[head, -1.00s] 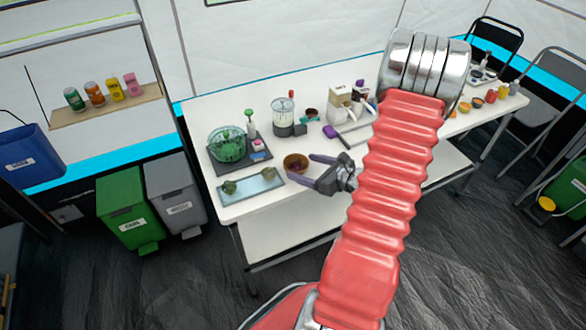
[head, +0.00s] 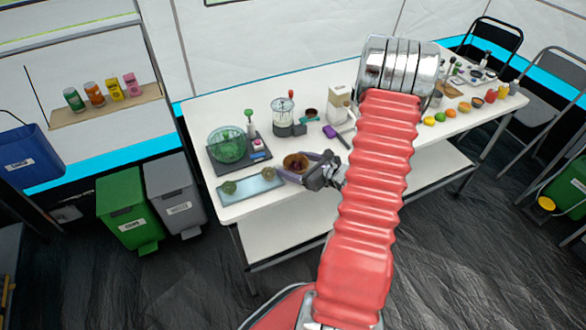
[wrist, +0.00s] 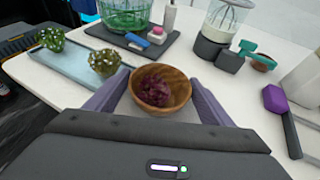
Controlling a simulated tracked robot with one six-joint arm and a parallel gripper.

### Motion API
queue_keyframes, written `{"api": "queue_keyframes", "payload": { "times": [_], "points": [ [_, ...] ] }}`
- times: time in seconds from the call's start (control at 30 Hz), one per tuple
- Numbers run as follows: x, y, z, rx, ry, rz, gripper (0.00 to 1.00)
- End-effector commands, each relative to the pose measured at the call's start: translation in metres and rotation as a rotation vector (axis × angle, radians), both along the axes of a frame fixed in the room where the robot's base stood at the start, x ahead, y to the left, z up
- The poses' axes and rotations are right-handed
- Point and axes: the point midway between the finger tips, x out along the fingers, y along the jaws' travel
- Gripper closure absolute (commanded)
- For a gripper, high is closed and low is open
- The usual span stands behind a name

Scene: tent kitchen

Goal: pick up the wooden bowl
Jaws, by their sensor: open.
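The wooden bowl (head: 296,161) stands upright on the white table near its front edge. It also shows in the wrist view (wrist: 178,93), with a dark red-purple clump inside. My gripper (head: 299,166) is open, with its purple fingers on either side of the bowl. In the wrist view the left finger (wrist: 107,92) is close to the bowl's left side and the right finger (wrist: 208,103) is close to its right side. Whether either finger touches the bowl I cannot tell.
A pale blue tray (wrist: 80,66) with green lumps lies left of the bowl. Behind are a green basket (wrist: 125,14) on a dark mat, a blender-like jar (wrist: 228,24) and a teal-handled scoop (wrist: 258,58).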

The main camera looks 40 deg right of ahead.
Motion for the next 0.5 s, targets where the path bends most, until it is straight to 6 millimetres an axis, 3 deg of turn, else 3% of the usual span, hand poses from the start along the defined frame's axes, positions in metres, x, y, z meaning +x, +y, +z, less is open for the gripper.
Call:
{"api": "queue_keyframes", "payload": {
  "times": [0.5],
  "points": [
    [0.0001, 0.0002, 0.0001, 0.000, 0.000, 0.000, 0.58]
  ]
}}
